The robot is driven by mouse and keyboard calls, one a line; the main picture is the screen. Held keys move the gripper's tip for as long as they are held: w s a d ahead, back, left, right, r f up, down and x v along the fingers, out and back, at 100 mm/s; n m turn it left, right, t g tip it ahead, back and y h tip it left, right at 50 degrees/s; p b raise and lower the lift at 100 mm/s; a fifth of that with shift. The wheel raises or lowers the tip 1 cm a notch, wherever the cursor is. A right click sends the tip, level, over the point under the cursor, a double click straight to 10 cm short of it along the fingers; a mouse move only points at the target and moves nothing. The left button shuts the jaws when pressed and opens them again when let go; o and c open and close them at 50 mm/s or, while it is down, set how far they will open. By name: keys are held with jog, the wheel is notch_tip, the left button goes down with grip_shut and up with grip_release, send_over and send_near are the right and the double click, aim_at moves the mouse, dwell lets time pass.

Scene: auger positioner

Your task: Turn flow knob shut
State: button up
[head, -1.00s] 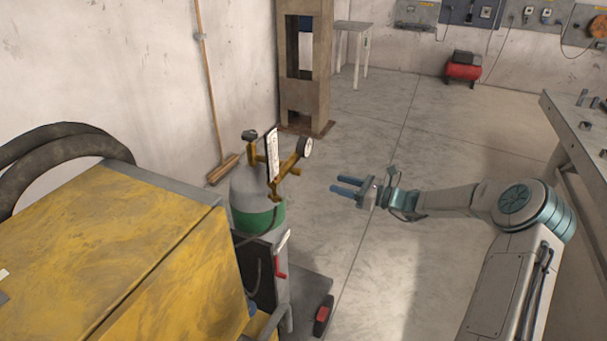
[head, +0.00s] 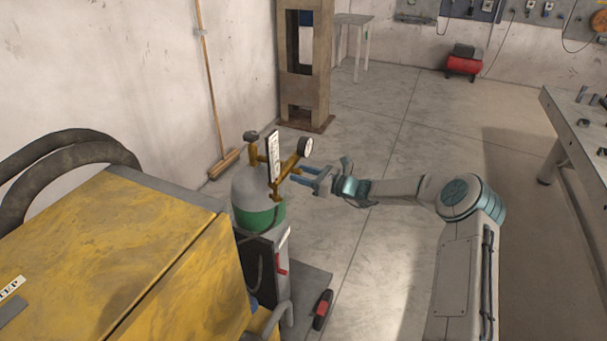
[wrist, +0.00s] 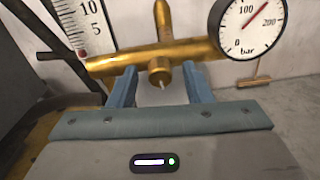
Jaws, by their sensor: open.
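A brass regulator (head: 287,167) sits on top of a grey and green gas cylinder (head: 258,217). It carries a white scaled flow tube (head: 273,160) and a round pressure gauge (head: 306,147). In the wrist view, a short round brass piece (wrist: 160,73) projects from the brass body toward me; I cannot tell whether it is the flow knob. My gripper (head: 299,177) is open at the regulator's right side. In the wrist view its blue fingers (wrist: 162,88) stand left and right of the brass piece, with visible gaps. Contact with the brass body behind is unclear.
The flow tube (wrist: 84,25) stands close at upper left and the gauge (wrist: 248,25) at upper right in the wrist view. A yellow machine (head: 130,260) fills the lower left. A workbench (head: 575,135) stands right.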

grip_shut()
jog(key=shift+f+b, duration=0.15)
jog(key=shift+b, duration=0.4)
jog(key=shift+w+r+n+g+y+b, duration=0.1)
jog(key=shift+n+g+b, duration=0.1)
jog(key=shift+n+b, duration=6.45)
jog(key=shift+s+r+n+g+y+b, duration=0.1)
jog(key=shift+n+g+b, duration=0.1)
jog(key=shift+n+b, duration=6.5)
jog(key=shift+w+r+n+g+y+b, duration=0.1)
jog(key=shift+n+g+b, duration=0.1)
jog(key=shift+n+b, duration=6.45)
jog(key=m+b, duration=0.4)
